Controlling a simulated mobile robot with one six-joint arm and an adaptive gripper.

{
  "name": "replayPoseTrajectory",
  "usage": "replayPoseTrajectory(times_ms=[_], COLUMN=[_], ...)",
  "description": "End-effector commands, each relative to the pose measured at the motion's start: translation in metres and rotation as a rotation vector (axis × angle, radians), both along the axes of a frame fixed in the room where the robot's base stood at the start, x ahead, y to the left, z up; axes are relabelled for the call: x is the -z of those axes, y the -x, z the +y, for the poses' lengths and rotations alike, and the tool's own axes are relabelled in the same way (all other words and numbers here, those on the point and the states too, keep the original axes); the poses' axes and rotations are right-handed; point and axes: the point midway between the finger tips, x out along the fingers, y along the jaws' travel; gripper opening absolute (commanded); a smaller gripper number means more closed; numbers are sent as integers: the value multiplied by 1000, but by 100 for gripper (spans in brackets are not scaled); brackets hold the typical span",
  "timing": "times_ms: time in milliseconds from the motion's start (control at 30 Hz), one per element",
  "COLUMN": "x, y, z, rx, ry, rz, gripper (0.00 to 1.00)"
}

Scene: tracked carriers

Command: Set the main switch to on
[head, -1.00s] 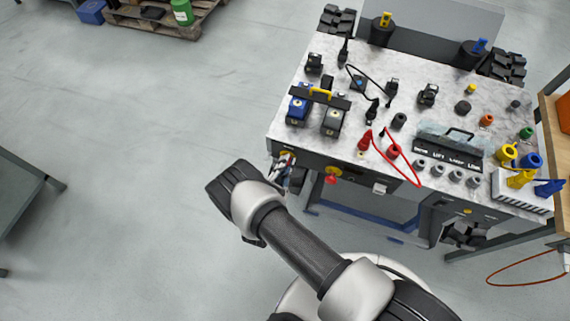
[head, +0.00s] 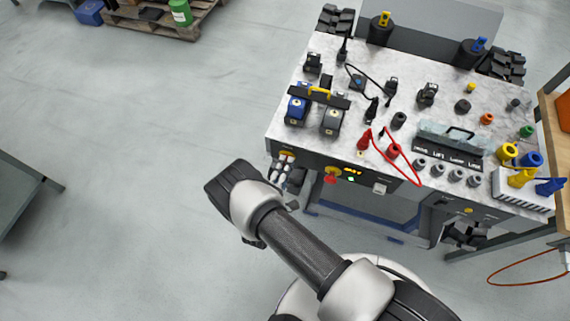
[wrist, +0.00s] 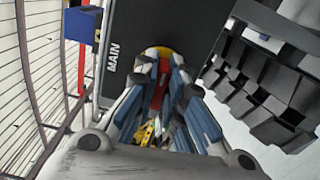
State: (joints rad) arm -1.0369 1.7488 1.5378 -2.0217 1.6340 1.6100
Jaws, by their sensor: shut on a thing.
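The main switch sits on the front panel (head: 315,163) of the tracked carrier. In the wrist view it shows as a yellow disc (wrist: 161,52) with a red handle (wrist: 158,88), beside the white word MAIN. My gripper (wrist: 158,75) is shut on the red handle, one finger on each side, hiding much of the switch. In the head view my gripper (head: 284,165) is at the panel's left end, where only the yellow rim (head: 288,153) shows above it. Amber digits (head: 352,170) and a green light (head: 351,179) glow on the panel.
A red button (head: 331,175) on yellow sits just right of my gripper. Above are a blue battery (head: 298,109), a dark battery (head: 332,120) and a red cable (head: 407,172). The floor (head: 130,180) to the left is open.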

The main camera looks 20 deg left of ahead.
Motion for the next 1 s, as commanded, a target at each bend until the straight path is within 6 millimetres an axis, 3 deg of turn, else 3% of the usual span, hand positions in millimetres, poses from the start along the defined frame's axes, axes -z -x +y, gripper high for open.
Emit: replayPoseTrajectory(times_ms=[733,767,1000], x=[1,1,1], y=[0,0,0], z=[1,1,0], rx=[-2,-2,-1], ry=[-92,-92,-92], rz=[-6,-6,-7], gripper=[0,11,27])
